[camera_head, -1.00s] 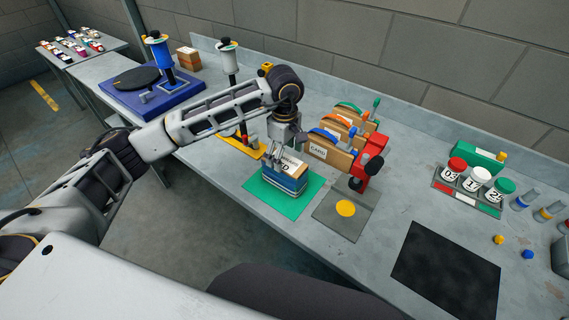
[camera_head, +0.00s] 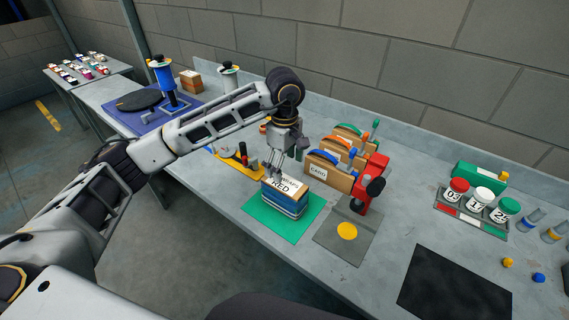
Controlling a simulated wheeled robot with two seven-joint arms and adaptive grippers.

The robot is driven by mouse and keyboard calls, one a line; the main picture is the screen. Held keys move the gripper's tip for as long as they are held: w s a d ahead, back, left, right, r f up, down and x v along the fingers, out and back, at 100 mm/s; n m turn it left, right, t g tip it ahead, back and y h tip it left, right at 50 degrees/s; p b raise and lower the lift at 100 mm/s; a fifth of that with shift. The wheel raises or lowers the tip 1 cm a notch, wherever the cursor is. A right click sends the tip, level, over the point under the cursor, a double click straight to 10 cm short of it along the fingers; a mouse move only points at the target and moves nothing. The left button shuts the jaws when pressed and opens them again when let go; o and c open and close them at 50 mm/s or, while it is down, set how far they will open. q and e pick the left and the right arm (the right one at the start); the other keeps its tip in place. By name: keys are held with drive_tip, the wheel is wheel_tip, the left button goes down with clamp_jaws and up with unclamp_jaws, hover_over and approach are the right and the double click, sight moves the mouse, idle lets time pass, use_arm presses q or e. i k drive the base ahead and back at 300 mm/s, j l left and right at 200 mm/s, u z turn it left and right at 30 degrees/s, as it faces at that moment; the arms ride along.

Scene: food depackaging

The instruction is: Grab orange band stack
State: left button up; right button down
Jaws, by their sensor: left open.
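My left gripper (camera_head: 288,167) is open, pointing down just above and behind a labelled block (camera_head: 284,198) on a green mat (camera_head: 257,219). The block's label reads RED and its sides are blue. My right gripper is not in view.
The red holder (camera_head: 372,183) stands close right of the gripper. A grey plate with a yellow disc (camera_head: 347,231) and a black mat (camera_head: 455,286) lie in front and right. A rack of capped jars (camera_head: 470,213) stands farther right. Blue and yellow fixtures stand left.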

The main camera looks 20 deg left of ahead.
sight(191, 82)
drive_tip(key=u, duration=1.3)
